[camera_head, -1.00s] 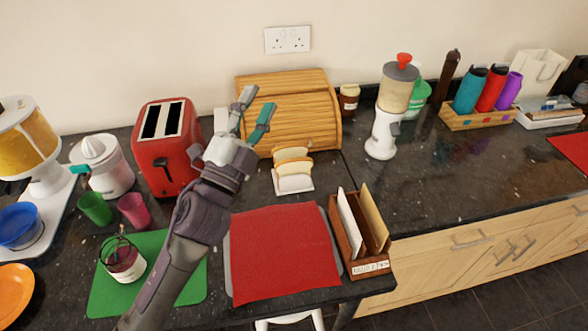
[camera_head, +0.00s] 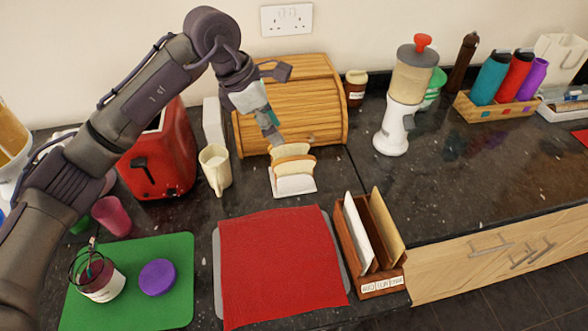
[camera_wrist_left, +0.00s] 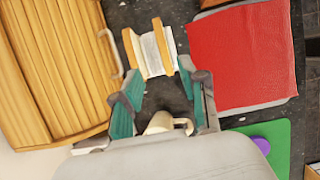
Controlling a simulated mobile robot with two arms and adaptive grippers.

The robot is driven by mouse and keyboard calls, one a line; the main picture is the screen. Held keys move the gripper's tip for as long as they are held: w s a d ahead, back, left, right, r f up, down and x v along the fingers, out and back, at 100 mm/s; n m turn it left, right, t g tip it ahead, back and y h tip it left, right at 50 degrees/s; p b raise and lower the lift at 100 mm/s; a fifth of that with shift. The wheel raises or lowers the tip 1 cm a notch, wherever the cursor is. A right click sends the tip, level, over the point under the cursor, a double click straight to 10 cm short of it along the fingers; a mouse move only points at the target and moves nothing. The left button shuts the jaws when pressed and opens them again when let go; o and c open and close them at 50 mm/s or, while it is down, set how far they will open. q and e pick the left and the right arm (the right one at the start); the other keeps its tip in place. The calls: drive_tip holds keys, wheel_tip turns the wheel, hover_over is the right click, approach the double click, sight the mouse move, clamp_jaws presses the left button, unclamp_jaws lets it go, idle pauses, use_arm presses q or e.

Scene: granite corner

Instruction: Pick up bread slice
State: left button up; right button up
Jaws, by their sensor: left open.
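Bread slices (camera_head: 293,163) stand upright in a small white rack (camera_head: 294,185) on the dark counter, in front of the wooden bread box. They also show in the left wrist view (camera_wrist_left: 133,46), beyond my fingertips. My left gripper (camera_head: 271,122) hangs just above and behind the slices, near the bread box front. In the left wrist view the left gripper (camera_wrist_left: 160,95) has its teal-padded fingers apart, with nothing held between them. The slices are apart from the fingers there. My right gripper is not seen.
The wooden bread box (camera_head: 305,105) stands close behind the rack. A cream mug (camera_head: 216,168) and the red toaster (camera_head: 160,155) are to the left. A red cloth (camera_head: 278,265) lies in front, with a wooden letter holder (camera_head: 345,237) to its right. Counter right of the rack is clear.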

sight(293, 158)
use_arm(q)
drive_tip(key=p+x, duration=0.1)
drive_tip(key=x, duration=0.4)
drive_tip(key=shift+d+f, duration=0.2)
drive_tip(key=shift+f, duration=0.1)
drive_tip(key=shift+d+f+p, duration=0.25)
drive_tip(key=shift+f+p, duration=0.2)
drive_tip(key=shift+p, duration=0.05)
drive_tip(key=p+x, duration=0.1)
drive_tip(key=x, duration=0.2)
drive_tip(key=shift+s+d+f+p, duration=0.2)
drive_tip(key=shift+f+p, duration=0.1)
drive_tip(key=shift+p, duration=0.1)
drive_tip(key=shift+w+d+f, duration=0.1)
drive_tip(key=shift+f, duration=0.35)
clamp_jaws()
